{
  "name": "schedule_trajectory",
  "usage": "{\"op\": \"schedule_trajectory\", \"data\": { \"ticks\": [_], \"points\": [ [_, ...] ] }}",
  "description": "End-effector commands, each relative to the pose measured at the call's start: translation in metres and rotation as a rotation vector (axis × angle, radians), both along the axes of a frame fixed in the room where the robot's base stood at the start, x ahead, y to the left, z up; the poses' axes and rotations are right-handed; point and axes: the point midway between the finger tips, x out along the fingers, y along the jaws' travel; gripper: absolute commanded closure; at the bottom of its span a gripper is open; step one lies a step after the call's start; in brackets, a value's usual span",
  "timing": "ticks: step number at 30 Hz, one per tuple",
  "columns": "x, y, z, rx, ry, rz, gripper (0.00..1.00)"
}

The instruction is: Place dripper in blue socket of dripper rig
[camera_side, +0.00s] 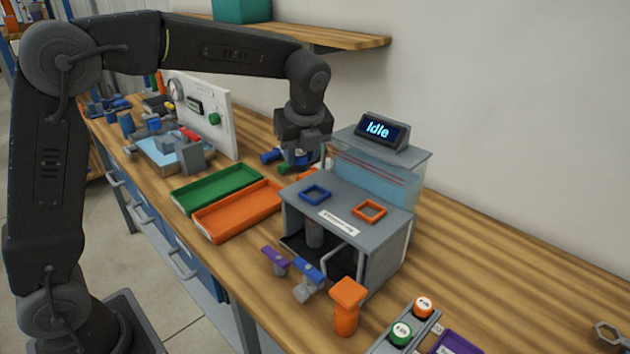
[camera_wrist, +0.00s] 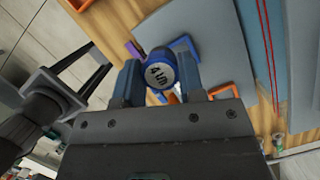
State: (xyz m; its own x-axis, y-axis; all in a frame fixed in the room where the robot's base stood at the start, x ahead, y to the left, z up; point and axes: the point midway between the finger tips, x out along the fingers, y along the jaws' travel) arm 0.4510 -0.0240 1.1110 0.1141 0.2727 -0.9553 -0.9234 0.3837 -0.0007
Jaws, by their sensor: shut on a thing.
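The dripper rig (camera_side: 345,208) is a grey box with a blue square socket (camera_side: 315,193) on the left of its top and an orange square socket (camera_side: 369,210) on the right. Its display (camera_side: 381,128) reads "Idle". My gripper (camera_side: 301,158) is above the rig's back-left part, near the blue socket. In the wrist view my gripper (camera_wrist: 160,80) is shut on a blue dripper (camera_wrist: 160,68) with a white printed end. The dripper's lower end is hidden.
A green tray (camera_side: 216,183) and an orange tray (camera_side: 200,222) lie left of the rig. A clear-walled tank (camera_side: 375,178) rises behind the sockets. The bench at right is mostly clear.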

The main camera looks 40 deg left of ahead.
Motion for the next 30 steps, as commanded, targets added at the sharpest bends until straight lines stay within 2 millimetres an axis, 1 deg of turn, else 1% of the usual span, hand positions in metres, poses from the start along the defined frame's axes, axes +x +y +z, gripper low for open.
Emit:
{"op": "schedule_trajectory", "data": {
  "ticks": [1, 3, 6, 10, 15, 18, 30],
  "points": [
    [0.004, -0.010, -0.007, 0.000, 0.004, -0.004, 0.86],
    [0.008, -0.018, -0.012, 0.000, 0.002, -0.002, 0.86],
    [0.012, -0.026, -0.017, 0.000, 0.001, 0.000, 0.86],
    [0.013, -0.029, -0.025, 0.000, 0.003, 0.002, 0.86],
    [0.012, -0.028, -0.049, 0.000, 0.003, 0.002, 0.86],
    [0.012, -0.028, -0.058, 0.001, 0.001, 0.002, 0.86],
    [0.013, -0.028, -0.062, 0.000, 0.000, 0.001, 0.86]
  ]
}}
